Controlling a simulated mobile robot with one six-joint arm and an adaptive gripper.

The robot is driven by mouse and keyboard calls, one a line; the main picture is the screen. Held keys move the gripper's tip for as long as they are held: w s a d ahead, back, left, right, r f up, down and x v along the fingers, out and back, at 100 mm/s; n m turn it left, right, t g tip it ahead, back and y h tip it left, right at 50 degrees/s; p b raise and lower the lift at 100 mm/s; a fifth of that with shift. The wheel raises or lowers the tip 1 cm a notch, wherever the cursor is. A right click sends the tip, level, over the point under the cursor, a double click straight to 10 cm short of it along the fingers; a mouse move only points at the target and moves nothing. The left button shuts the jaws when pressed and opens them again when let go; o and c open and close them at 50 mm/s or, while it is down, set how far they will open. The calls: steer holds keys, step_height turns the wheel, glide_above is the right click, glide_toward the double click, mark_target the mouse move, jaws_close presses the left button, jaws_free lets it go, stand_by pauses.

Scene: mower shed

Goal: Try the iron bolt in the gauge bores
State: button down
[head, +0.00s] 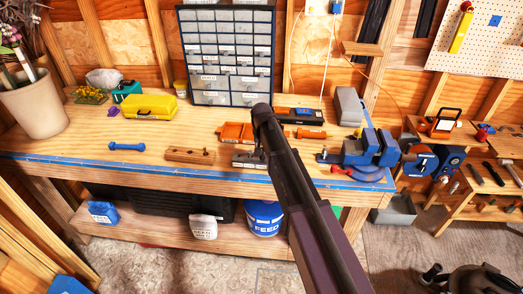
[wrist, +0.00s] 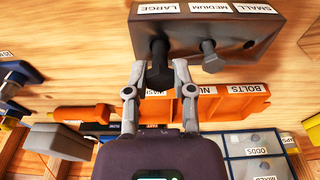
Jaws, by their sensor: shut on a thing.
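The dark grey gauge block (wrist: 185,35) has bores labelled LARGE, MEDIUM and SMALL. It also shows in the head view (head: 241,161), partly behind my arm. My gripper (wrist: 158,68) is shut on a dark bolt, apparently the iron bolt (wrist: 157,72), with its head towards me. The shank points at the LARGE bore and seems to be at or in it; the depth cannot be told. A lighter grey bolt (wrist: 210,54) sticks out of the MEDIUM bore. The SMALL bore (wrist: 248,43) looks empty. My fingertips are hidden in the head view.
An orange tray (wrist: 222,107) labelled for bolts and nuts lies behind the block. A wooden block (head: 190,155) stands to its left and a blue vice (head: 370,148) to the right. A drawer cabinet (head: 227,55) stands at the back. The bench's front left is mostly clear.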

steer(key=shift+f+b, duration=0.7)
steer(key=shift+f, duration=0.1)
steer(key=shift+c, duration=2)
jaws_free()
steer(key=shift+r, duration=0.25)
